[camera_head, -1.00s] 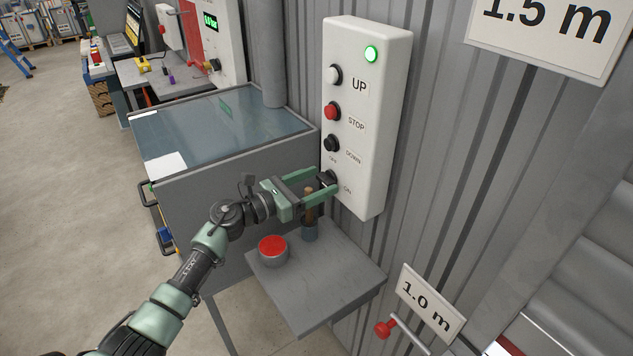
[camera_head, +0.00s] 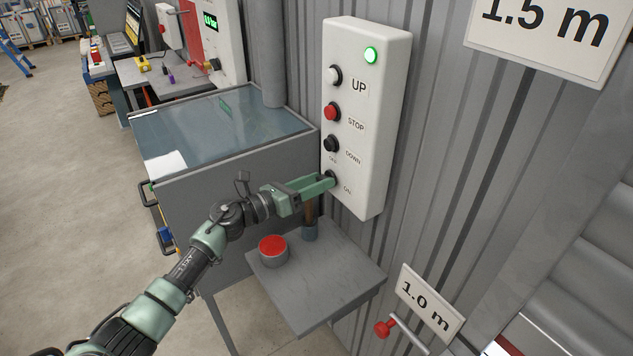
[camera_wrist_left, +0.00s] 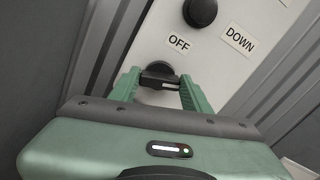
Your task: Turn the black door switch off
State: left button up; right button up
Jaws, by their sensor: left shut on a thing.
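The white control box (camera_head: 366,150) hangs on the corrugated wall, with UP, STOP and DOWN buttons above and a lit green lamp (camera_head: 371,54) at its top. The black door switch (camera_head: 332,177) is the lowest control, between small OFF and ON labels. My left gripper (camera_head: 325,182) is at the switch and shut on its knob. In the left wrist view the black switch (camera_wrist_left: 159,74) sits between the two green fingertips (camera_wrist_left: 160,84), below the OFF label (camera_wrist_left: 179,43). The ON label is hidden there. My right gripper is not in view.
A small grey shelf (camera_head: 330,285) below the box holds a red-topped round button (camera_head: 273,250) and a wooden-handled tool (camera_head: 310,225) in a holder. A glass-topped grey cabinet (camera_head: 215,125) stands to the left. A red-knobbed lever (camera_head: 384,328) is at lower right.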

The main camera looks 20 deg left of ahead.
pick_arm(q)
jog(key=n+p, duration=0.2)
jog(key=n, duration=0.5)
jog(key=n+p, duration=0.1)
jog(key=n, duration=0.5)
jog(key=shift+w+a+f+n+p, duration=0.1)
jog(key=shift+a+f+n+p, duration=0.05)
jog(key=shift+n+p, duration=0.25)
dwell(0.3)
jog(key=o, duration=1.4)
jog(key=shift+c, duration=0.2)
jog(key=shift+a+f, duration=0.1)
